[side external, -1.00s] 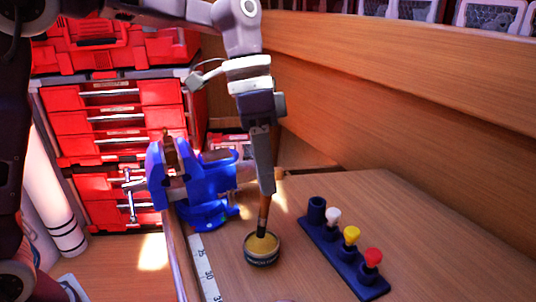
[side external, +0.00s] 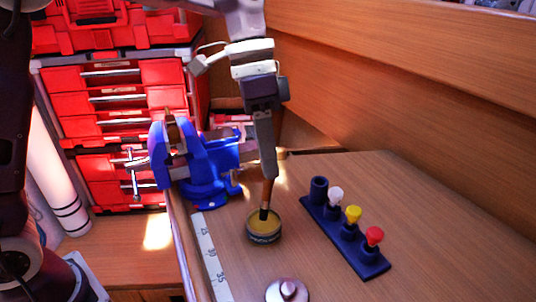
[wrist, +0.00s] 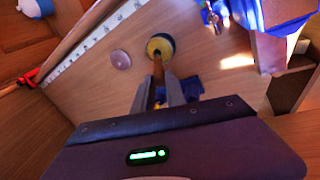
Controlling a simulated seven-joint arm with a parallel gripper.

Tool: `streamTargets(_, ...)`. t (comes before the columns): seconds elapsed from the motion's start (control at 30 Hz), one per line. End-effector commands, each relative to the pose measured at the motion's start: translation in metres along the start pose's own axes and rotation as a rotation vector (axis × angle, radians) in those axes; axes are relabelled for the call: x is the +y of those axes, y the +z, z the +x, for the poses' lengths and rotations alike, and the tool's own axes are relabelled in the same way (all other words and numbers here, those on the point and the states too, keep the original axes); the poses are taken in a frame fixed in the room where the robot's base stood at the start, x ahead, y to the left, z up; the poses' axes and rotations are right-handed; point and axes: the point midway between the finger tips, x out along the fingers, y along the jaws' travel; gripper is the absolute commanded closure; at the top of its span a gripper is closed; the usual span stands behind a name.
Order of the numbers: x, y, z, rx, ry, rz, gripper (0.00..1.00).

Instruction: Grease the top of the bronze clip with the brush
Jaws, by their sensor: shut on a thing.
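My gripper (side external: 269,176) is shut on the brush (side external: 266,194), which hangs nearly upright with its head down in an open round tin of yellowish grease (side external: 264,238). The bristles are hidden in the tin. In the wrist view the brush (wrist: 158,68) runs from between my fingertips (wrist: 158,84) to the tin (wrist: 160,38). A small brown piece, seemingly the bronze clip (side external: 173,127), stands up between the jaws of the blue vise (side external: 208,165), to the left of and behind my gripper. Its details are too small to tell.
A dark blue rack (side external: 345,238) with white, yellow and red-topped items stands right of the tin. A round lid (side external: 287,291) lies in front of it. A measuring strip (side external: 212,262) runs along the bench's left edge. Red drawers (side external: 125,125) stand behind the vise.

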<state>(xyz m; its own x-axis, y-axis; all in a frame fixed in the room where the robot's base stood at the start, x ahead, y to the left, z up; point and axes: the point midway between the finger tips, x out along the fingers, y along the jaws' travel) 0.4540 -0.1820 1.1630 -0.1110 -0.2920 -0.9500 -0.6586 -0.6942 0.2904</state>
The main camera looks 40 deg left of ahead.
Motion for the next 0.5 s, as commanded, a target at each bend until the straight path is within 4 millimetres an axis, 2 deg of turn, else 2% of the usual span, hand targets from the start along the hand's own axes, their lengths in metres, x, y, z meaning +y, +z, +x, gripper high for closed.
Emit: streamTargets(0.5,-0.0019,0.0008,0.0062,-0.001,0.001,0.0,1.0)
